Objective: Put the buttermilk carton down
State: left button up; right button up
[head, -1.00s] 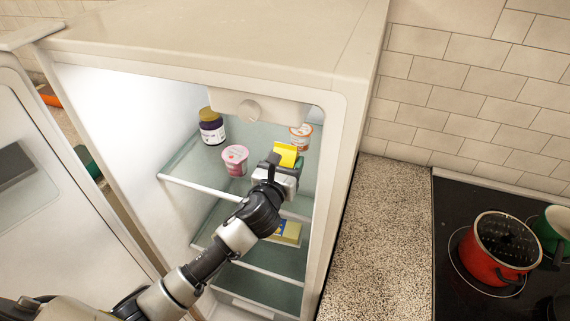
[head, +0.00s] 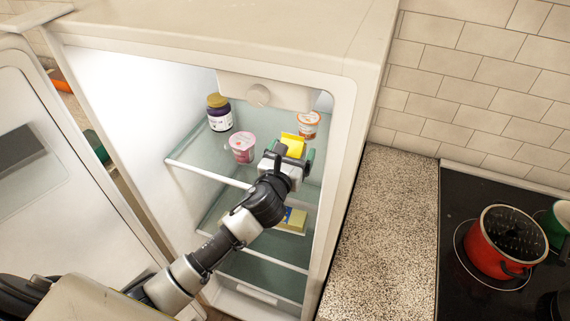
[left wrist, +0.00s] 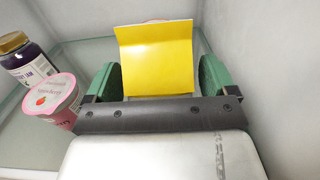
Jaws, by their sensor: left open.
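The buttermilk carton, a yellow box shape, shows in the head view (head: 293,143) on the right side of the open fridge's upper glass shelf (head: 205,170). Its yellow face fills the middle of the left wrist view (left wrist: 155,60). My left gripper (head: 289,157) is open in front of the carton, with its green fingers on either side in the left wrist view (left wrist: 157,80). The carton's lower part is hidden by my gripper, so its contact with the shelf cannot be seen. My right gripper is not in view.
A pink yogurt cup (head: 241,148) and a jam jar (head: 219,113) stand to the left on the shelf. An orange-and-white cup (head: 308,125) stands behind the carton. A yellow pack (head: 293,220) lies below. The fridge's right wall is close to my gripper.

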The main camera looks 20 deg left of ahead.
pick_arm(q)
jog(key=s+b, duration=0.2)
jog(key=s, duration=0.9)
jog(key=shift+s+a, duration=0.25)
jog(key=shift+s, duration=0.15)
